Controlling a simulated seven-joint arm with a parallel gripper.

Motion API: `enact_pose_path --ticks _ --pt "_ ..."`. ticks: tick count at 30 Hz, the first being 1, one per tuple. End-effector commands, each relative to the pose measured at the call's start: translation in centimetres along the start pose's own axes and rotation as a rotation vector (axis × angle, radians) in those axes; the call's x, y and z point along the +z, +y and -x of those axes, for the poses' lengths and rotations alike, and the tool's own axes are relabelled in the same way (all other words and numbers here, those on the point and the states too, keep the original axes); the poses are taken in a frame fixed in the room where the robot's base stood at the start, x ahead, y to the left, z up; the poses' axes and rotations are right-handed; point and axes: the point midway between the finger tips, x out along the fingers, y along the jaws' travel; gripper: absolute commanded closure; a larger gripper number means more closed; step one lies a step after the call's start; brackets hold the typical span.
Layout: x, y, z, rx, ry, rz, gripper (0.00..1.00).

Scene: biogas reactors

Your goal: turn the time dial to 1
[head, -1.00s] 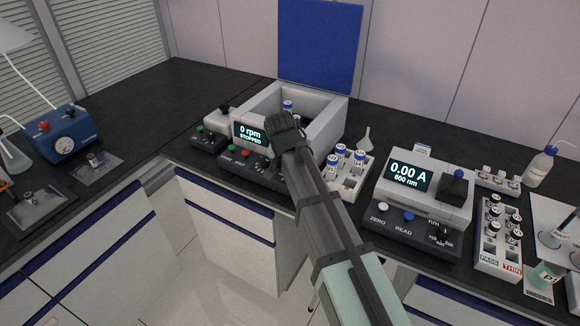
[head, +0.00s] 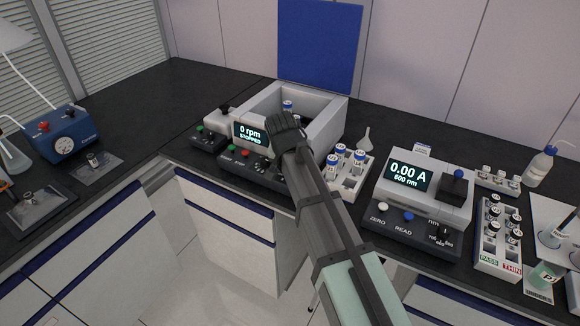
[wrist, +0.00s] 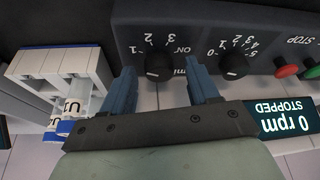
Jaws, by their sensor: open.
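The time dial (wrist: 158,66) is a black round knob on the dark front panel, marked ON, 1, 2, 3 and "min". In the wrist view these marks stand upside down. A small pale pointer line shows on the knob, but I cannot tell its setting surely. My gripper (wrist: 161,74) is open, its two blue fingers on either side of the dial with visible gaps; I cannot tell the depth. In the head view my gripper (head: 286,133) is over the centrifuge front and my arm hides the time dial. The centrifuge display (head: 250,134) reads 0 rpm, STOPPED.
A second dial (wrist: 233,66), marked 0 to 5, sits close beside one finger. A red button (wrist: 286,71) is farther along. A white rack (wrist: 63,72) with blue-capped vials stands close on the other side. The centrifuge's blue lid (head: 320,45) is raised.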

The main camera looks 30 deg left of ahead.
Motion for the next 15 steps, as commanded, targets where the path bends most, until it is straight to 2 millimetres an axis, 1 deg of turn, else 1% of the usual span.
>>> enact_pose_path --ticks 4,8,15 --pt "0.0 0.0 0.5 -0.001 0.001 0.000 0.40" --pt "0.0 0.0 1.9 -0.001 0.002 0.000 0.40" --pt "0.0 0.0 5.8 -0.002 0.003 0.000 0.40"
